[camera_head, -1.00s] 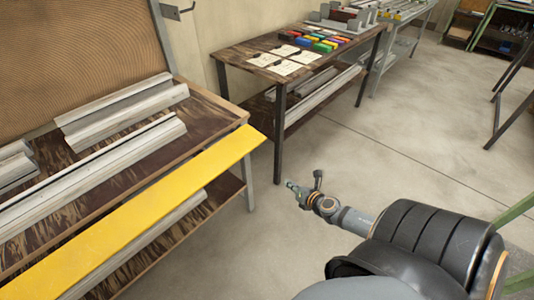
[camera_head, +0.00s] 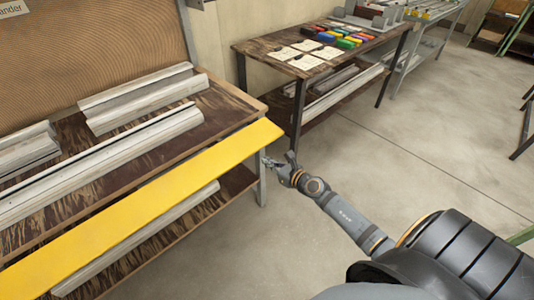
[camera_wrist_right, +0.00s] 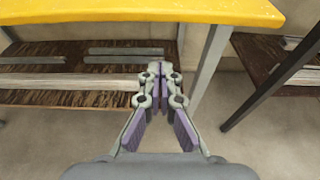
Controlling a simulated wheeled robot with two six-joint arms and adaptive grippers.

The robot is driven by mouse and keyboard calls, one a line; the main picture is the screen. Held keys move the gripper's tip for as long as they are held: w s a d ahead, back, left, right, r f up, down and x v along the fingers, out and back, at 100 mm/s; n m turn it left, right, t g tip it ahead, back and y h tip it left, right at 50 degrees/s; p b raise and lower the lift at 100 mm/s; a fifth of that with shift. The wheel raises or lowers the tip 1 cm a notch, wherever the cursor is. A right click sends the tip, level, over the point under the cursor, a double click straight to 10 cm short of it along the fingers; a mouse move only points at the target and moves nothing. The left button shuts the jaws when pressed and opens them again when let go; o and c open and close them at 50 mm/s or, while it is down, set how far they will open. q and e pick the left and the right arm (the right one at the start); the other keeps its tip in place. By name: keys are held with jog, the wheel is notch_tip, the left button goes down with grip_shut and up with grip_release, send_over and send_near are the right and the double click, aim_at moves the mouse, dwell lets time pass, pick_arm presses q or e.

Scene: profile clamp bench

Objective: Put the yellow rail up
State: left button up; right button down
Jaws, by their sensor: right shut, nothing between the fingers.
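The yellow rail (camera_head: 150,205) is a long flat yellow board along the front edge of the wooden workbench (camera_head: 222,105). It runs from the lower left to the bench's right end. In the right wrist view the yellow rail (camera_wrist_right: 130,12) crosses the top, with its near edge facing me. My right gripper (camera_head: 268,162) is just off the rail's right end, on the floor side. In the wrist view the right gripper (camera_wrist_right: 157,70) is shut and empty, its tips appearing below the rail's edge and apart from it. My left gripper is not in view.
Grey metal profiles (camera_head: 150,95) lie on the bench top, and more lie on its lower shelf (camera_wrist_right: 80,95). A grey bench leg (camera_wrist_right: 210,65) stands right of the gripper. A second table (camera_head: 270,50) holds papers and coloured blocks. The floor (camera_head: 400,140) at right is clear.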

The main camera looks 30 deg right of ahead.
jog(key=r+p, duration=0.1)
jog(key=r, duration=0.1)
jog(key=r+p, duration=0.1)
jog(key=p, duration=0.1)
jog(key=shift+w+a+r, duration=0.1)
jog(key=shift+w+r, duration=0.25)
jog(key=shift+w, duration=0.05)
